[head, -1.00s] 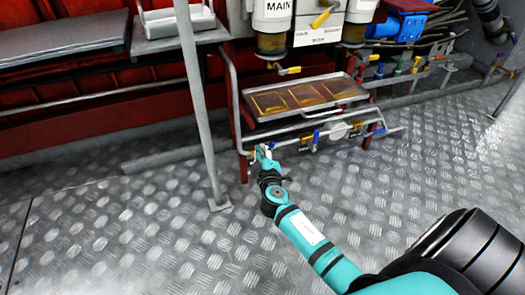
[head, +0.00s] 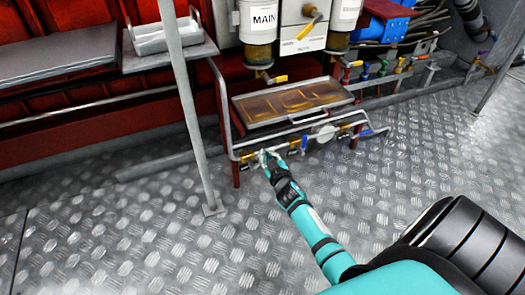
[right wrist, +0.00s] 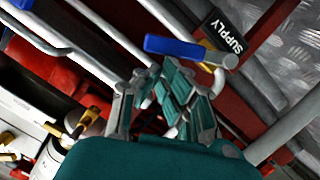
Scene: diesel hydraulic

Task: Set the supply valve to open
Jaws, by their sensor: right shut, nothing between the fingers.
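The valve by the black SUPPLY label (right wrist: 225,38) has a blue lever handle (right wrist: 188,48) in the right wrist view. The handle lies crosswise just beyond my right gripper's fingers (right wrist: 180,92). The fingers are shut and hold nothing; I cannot tell whether they touch the handle. In the head view my right gripper (head: 267,156) is low at the pipe rack under the tray, right of a yellow handle (head: 248,157). Another blue handle (head: 304,142) is farther right on this rack. I cannot match the SUPPLY handle surely in the head view. My left gripper is out of view.
The tray with amber liquid (head: 290,103) sits above the pipe rack (head: 235,152). A grey post (head: 190,120) stands left of my right arm. A MAIN filter housing (head: 258,20) hangs above. The metal floor (head: 110,240) is mostly clear.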

